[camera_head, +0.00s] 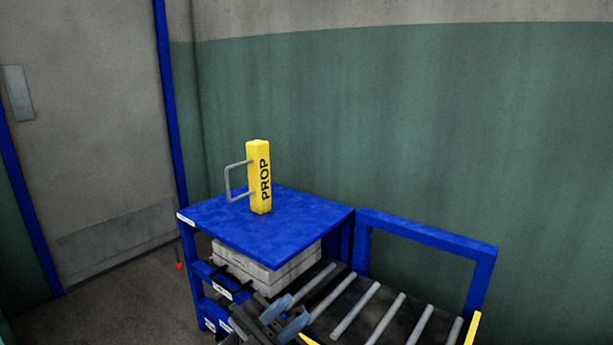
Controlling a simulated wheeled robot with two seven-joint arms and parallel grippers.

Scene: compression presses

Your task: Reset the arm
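My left gripper (285,318) is at the bottom centre of the head view, low in front of the blue press stand. Its two blue-grey fingertips are apart, with nothing visible held between them. It is near the pale grey block (266,266) under the blue top and over the near end of the rollers. My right gripper is not in view.
A yellow prop (259,178) with a grey handle stands upright on the blue top (305,224). Grey rollers (354,311) run right, beside a blue frame (430,232). A green wall stands behind; a grey door is left.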

